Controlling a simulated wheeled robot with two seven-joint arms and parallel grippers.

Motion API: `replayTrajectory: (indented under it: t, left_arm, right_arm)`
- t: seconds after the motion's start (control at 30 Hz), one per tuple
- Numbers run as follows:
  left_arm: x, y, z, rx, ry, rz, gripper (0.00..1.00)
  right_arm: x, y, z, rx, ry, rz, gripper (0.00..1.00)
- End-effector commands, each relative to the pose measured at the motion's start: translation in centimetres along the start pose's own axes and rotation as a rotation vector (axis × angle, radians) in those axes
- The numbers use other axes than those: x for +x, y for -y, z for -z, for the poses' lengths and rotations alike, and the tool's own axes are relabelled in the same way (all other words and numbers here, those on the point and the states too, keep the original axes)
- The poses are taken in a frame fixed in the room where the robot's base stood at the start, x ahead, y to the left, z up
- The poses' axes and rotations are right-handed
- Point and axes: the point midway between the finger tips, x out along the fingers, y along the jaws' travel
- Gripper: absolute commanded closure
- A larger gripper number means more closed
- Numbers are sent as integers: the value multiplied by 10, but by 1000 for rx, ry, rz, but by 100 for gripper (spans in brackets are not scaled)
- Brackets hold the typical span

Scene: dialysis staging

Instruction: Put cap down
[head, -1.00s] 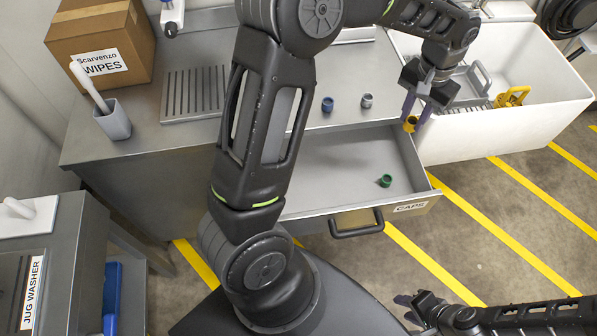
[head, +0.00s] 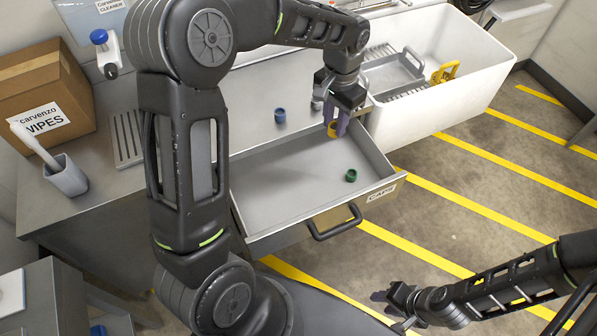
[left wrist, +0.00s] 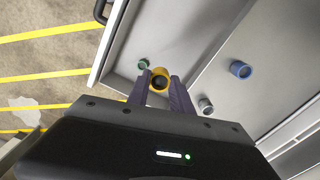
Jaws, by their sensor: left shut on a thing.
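My left gripper (head: 338,122) is shut on a yellow cap (head: 332,131), which also shows between the fingertips in the left wrist view (left wrist: 160,78). It holds the cap over the back right part of the open drawer (head: 265,200), labelled CAPS; the exact height is hard to tell. A green cap (head: 351,175) lies in the drawer near its right side, also seen in the left wrist view (left wrist: 143,64). A blue cap (head: 280,115) and a grey cap (left wrist: 206,105) stand on the counter behind. My right gripper (head: 388,307) is open and empty, low at the front.
A white basin (head: 440,105) with a grey tray (head: 393,75) and a yellow item (head: 445,72) stands right of the drawer. A wipes box (head: 40,95) and a cup with a white-handled tool (head: 68,178) are at left. The drawer's left and middle floor is clear.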

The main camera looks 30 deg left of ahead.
Motion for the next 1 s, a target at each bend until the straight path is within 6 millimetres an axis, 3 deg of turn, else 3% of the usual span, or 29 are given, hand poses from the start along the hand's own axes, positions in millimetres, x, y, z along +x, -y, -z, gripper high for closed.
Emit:
replayTrajectory:
  t: [0.3,0.6,0.8,1.0]
  left_arm:
    - [54,41,-52,799,4,-2,100]
    - [94,64,-101,1566,1,-2,100]
    - [106,69,-117,1825,-1,-1,100]
    - [107,70,-120,1877,-1,0,100]
  right_arm:
    - [22,-8,1,-2,-3,3,64]
    - [37,-13,2,-4,-6,6,64]
    - [41,-14,3,-5,-8,7,64]
    - [41,-14,3,-5,-8,7,64]
